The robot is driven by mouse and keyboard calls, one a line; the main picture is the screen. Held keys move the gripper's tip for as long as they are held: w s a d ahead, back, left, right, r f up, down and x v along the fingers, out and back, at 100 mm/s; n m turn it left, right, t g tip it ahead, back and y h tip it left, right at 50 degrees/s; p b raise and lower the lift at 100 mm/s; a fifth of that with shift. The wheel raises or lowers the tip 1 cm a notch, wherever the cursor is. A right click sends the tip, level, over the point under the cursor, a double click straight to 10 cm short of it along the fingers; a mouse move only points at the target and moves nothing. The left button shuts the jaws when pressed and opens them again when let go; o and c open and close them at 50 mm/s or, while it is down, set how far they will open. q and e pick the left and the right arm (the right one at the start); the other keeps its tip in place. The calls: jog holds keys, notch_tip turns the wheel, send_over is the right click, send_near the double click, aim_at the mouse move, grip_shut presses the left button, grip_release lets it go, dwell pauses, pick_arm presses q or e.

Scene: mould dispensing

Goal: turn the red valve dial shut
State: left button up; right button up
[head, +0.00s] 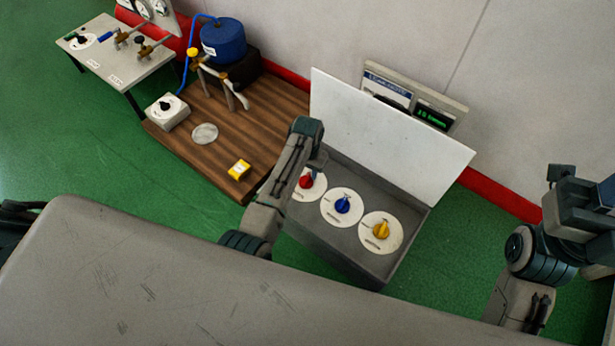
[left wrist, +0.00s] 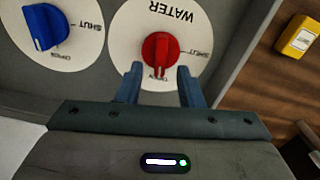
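The red valve dial (head: 306,181) sits on a round white plate at the left of a row of dials in a grey box. In the left wrist view the red dial (left wrist: 159,50) is near the top centre, on a plate marked WATER, with SHUT to its right and OPEN below it, partly hidden. Its grip points roughly down the picture, toward OPEN. My left gripper (left wrist: 158,86) is open, its two blue fingers apart below the dial's lower end, one to each side. Contact cannot be told. In the head view my left gripper (head: 318,160) partly hides the red dial's plate. My right arm is at the right edge; its fingers are unclear.
A blue dial (head: 342,204) and a yellow dial (head: 381,230) sit beside the red one. A white raised panel (head: 390,125) stands behind the box. A yellow block (head: 239,169) lies on the wooden board (head: 215,165) to the left.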

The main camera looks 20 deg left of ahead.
pick_arm(q)
notch_tip(320, 180, down, 2)
dwell(0.4)
grip_shut()
